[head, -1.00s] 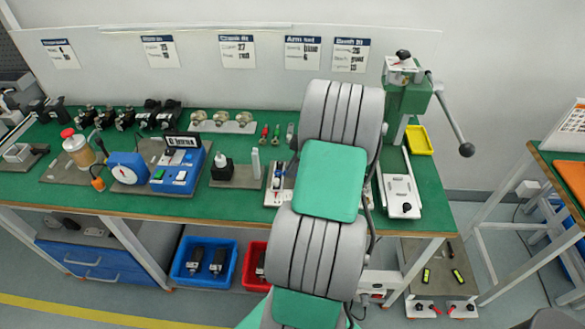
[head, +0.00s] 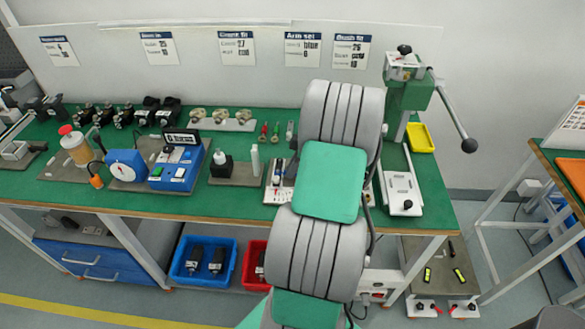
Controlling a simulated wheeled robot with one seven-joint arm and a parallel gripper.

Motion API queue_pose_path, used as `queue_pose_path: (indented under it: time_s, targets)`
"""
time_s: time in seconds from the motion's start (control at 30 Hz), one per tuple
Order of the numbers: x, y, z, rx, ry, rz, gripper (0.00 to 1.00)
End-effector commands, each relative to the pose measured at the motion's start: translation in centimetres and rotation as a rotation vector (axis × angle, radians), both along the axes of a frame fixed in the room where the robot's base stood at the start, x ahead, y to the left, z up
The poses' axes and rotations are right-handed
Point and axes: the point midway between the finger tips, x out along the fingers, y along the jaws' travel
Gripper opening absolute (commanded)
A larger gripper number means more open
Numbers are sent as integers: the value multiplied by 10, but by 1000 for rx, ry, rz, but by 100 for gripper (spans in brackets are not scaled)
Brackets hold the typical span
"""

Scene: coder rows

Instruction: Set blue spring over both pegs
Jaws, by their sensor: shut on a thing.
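My arm (head: 335,180) rises through the middle of the head view and hides the bench behind it. My gripper is not visible; the arm covers the place where it would be. I cannot make out the blue spring or the two pegs. A light plate with small parts (head: 277,181) shows on the green bench just left of my arm, partly covered by it.
A green lever press (head: 409,98) stands at right, beside a white plate (head: 401,188) and yellow tray (head: 419,138).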

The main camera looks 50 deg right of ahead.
Motion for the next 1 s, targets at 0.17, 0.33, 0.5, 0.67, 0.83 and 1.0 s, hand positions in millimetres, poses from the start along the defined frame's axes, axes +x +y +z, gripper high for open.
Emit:
queue_pose_path:
  time_s: [0.17,0.33,0.5,0.67,0.83,1.0]
  targets:
    - [0,0,-2,1,2,-2,0]
    - [-1,0,-2,2,3,-2,24]
    - [-1,0,-2,1,2,-1,38]
    - [0,0,-2,1,2,-1,41]
    - [-1,-1,2,1,0,-2,41]
    - [-10,-10,30,-3,0,-4,41]
